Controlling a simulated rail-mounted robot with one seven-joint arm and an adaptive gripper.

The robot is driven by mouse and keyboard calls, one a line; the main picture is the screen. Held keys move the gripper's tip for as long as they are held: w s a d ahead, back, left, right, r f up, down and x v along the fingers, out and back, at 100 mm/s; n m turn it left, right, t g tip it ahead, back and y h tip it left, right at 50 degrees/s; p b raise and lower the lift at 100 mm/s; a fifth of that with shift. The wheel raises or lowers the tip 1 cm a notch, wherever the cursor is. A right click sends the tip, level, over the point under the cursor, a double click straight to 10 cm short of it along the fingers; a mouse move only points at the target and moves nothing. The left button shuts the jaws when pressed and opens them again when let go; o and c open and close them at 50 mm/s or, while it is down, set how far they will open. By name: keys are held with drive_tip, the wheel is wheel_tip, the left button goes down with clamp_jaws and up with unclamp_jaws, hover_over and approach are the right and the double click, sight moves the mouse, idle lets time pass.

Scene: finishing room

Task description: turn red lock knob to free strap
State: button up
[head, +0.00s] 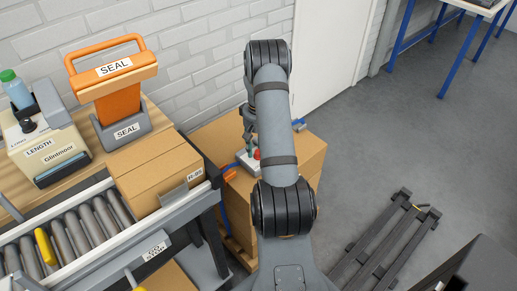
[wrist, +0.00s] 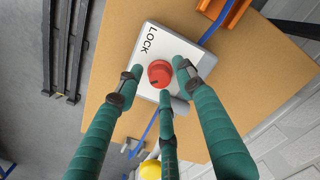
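The red lock knob (wrist: 159,73) sits on a white plate marked LOCK (wrist: 150,45), on top of a cardboard box. A dark mark shows on the knob's lower left. My gripper (wrist: 161,80) has three green fingers spread around the knob, with small gaps visible at left and right; contact of the lower finger is unclear. A blue strap (wrist: 213,23) runs from the plate past an orange piece (wrist: 234,13) and out below the plate. In the head view my arm hides most of the gripper; a bit of the red knob (head: 257,155) shows.
The cardboard box (head: 307,150) stands by the white brick wall. Left of it are a roller conveyor (head: 85,222) with a carton (head: 155,170), an orange SEAL tool (head: 115,85) and a LENGTH machine (head: 45,145). A dark frame (head: 385,240) lies on open floor at right.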

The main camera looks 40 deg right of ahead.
drive_tip(key=shift+o, duration=0.3)
drive_tip(key=shift+r, duration=0.1)
wheel_tip(320, 180, up, 12)
idle(0.4)
idle(0.3)
wheel_tip(320, 180, down, 12)
drive_tip(key=shift+f, duration=0.1)
idle(0.4)
